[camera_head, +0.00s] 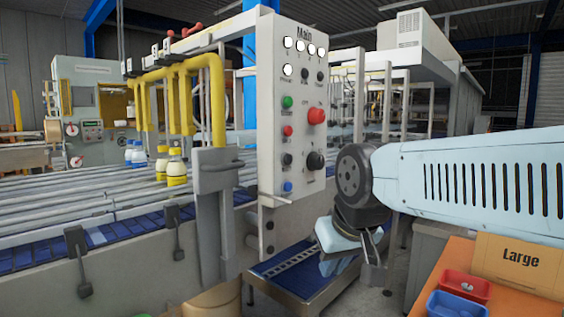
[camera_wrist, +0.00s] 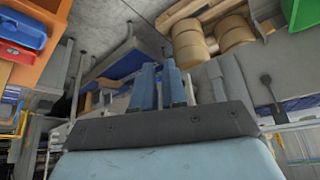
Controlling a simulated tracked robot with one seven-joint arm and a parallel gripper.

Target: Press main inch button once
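The grey control panel marked "Main" (camera_head: 290,120) stands upright near the middle of the head view. It carries white lamps at the top, a green button (camera_head: 287,102), a small red button (camera_head: 287,131), a large red button (camera_head: 316,116), black knobs and a blue button (camera_head: 288,187). The small labels are too blurred to tell which is the inch button. My gripper hangs low at the panel's lower right, apart from its buttons. In the wrist view my gripper (camera_wrist: 160,68) has its two blue fingers side by side, with nothing seen between them. The panel's face is not seen there.
A conveyor with rollers (camera_head: 80,210) and bottles (camera_head: 176,167) lies left of the panel. A grey post (camera_head: 213,210) stands in front of it. At lower right, an orange table holds a red tray (camera_head: 466,284), a blue tray (camera_head: 455,304) and a "Large" box (camera_head: 520,265).

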